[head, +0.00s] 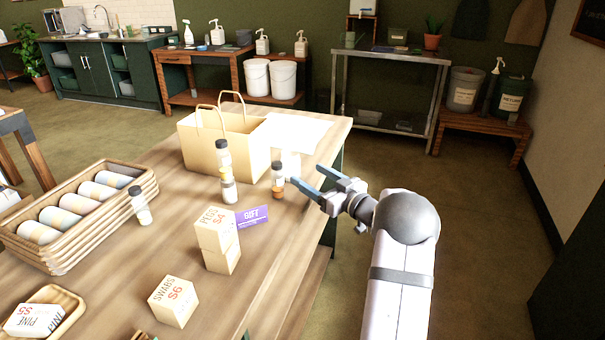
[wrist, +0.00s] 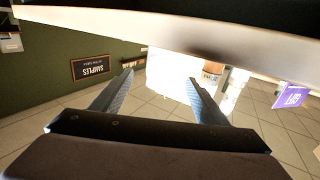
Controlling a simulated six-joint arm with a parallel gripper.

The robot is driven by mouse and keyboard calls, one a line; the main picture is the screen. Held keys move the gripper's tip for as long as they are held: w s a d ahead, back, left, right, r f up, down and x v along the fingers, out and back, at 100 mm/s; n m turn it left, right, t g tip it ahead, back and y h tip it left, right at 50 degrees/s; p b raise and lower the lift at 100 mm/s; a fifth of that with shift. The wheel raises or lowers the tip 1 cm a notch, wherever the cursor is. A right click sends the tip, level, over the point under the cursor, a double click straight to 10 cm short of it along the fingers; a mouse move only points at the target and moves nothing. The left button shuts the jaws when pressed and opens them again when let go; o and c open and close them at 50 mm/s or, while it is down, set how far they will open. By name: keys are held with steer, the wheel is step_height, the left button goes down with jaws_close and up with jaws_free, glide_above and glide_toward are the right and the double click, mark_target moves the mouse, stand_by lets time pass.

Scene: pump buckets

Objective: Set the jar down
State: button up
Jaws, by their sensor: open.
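My gripper (head: 308,174) is open at the table's right edge, its fingers pointing left toward several small bottles and jars. In the wrist view its two fingers (wrist: 161,78) are spread with nothing clamped between them. A clear jar with a dark cap and amber contents (head: 278,188) stands upright just left of the nearer fingertip. A pale white jar-like shape (head: 290,163) is behind it; its outline merges with the white sheet. A jar with a yellow band (head: 228,188) and a dark-capped jar (head: 223,155) stand by the bag. I cannot tell which jar the task means.
A paper bag (head: 248,148) and white sheet (head: 305,130) are at the table's far end. Stacked boxes (head: 217,230), a purple gift card (head: 252,215) and another box (head: 173,300) are nearer. A basket of rolls (head: 75,245) is left. Free floor lies right of the table.

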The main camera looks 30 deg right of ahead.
steer(key=shift+a+f+p, duration=0.15)
steer(key=shift+f+p, duration=0.05)
steer(key=shift+p, duration=0.1)
steer(key=shift+p+x, duration=0.85)
steer(key=shift+x, duration=2.8)
steer(key=shift+f, duration=0.2)
steer(key=c, duration=1.4)
steer(key=shift+r, duration=0.1)
step_height(320, 180, up, 10)
step_height(320, 180, up, 12)
steer(key=p, duration=1.1)
glide_above(297, 170)
steer(key=w, duration=0.1)
steer(key=shift+a+f, duration=0.1)
steer(key=shift+f, duration=0.15)
